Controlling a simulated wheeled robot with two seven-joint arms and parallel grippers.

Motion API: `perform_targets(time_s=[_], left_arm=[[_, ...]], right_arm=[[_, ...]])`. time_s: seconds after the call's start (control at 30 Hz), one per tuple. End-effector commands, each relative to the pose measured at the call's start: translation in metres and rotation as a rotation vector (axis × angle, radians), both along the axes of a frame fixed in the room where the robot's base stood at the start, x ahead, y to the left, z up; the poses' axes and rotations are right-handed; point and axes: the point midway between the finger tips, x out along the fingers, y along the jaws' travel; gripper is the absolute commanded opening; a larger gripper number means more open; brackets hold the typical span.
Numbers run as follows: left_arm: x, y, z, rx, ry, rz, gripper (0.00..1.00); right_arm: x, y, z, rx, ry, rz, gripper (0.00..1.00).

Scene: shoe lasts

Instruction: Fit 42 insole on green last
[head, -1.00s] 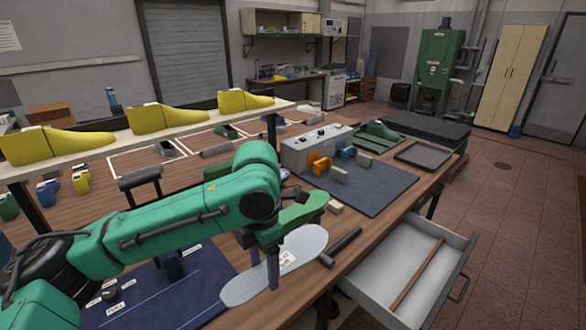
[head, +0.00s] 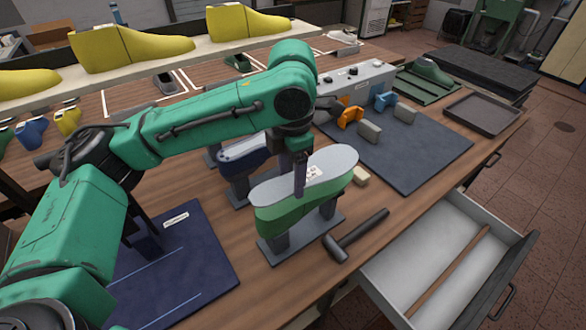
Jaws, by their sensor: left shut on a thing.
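A green last (head: 290,212) stands sole up on a grey stand with two posts, near the middle of the head view. A light grey insole (head: 335,164) with a small printed label lies over its sole, roughly lined up with it. I cannot tell whether the two touch along their whole length. My left gripper (head: 300,188) comes down from above and is shut on the insole at its near side. The finger beyond the insole is hidden. My right gripper is out of view.
A dark blue last (head: 244,156) on a stand is just behind left. A hammer (head: 350,238) lies right of the green last, near a small tan block (head: 360,176). An open drawer (head: 435,265) juts from the bench front. Yellow lasts (head: 130,47) line the shelf above.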

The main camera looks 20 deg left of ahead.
Motion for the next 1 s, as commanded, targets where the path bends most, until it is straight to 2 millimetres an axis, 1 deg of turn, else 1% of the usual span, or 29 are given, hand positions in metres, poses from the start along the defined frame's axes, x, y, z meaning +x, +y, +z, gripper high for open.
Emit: perform_targets(time_s=[0.07, 0.1, 0.23, 0.3, 0.33, 0.47, 0.6, 0.67, 0.8, 1.0], left_arm=[[0.000, 0.000, -0.003, 0.000, 0.000, 0.002, 0.12], [0.000, 0.000, -0.004, 0.000, 0.000, 0.002, 0.12], [0.000, 0.000, -0.012, 0.000, 0.000, 0.004, 0.12], [0.000, 0.000, -0.018, 0.001, 0.001, 0.004, 0.12], [0.000, 0.001, -0.021, 0.001, 0.001, 0.004, 0.12], [0.000, 0.001, -0.032, 0.001, 0.001, 0.006, 0.12], [0.000, 0.000, -0.043, 0.000, 0.001, 0.008, 0.12], [0.001, 0.001, -0.046, 0.000, 0.000, 0.009, 0.12], [0.001, 0.001, -0.049, 0.001, -0.001, 0.010, 0.12], [0.001, 0.001, -0.049, 0.001, -0.001, 0.010, 0.12]], right_arm=[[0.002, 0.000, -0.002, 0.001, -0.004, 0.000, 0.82], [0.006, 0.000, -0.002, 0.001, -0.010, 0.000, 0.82], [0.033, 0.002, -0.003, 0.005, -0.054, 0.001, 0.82], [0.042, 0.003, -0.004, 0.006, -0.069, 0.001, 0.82], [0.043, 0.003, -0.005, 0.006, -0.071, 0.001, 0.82], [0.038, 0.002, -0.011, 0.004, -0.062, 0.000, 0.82], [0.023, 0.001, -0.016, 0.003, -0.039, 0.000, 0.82], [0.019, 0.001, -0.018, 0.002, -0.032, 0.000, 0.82], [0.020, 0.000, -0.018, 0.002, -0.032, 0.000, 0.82], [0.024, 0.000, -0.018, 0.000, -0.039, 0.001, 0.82]])
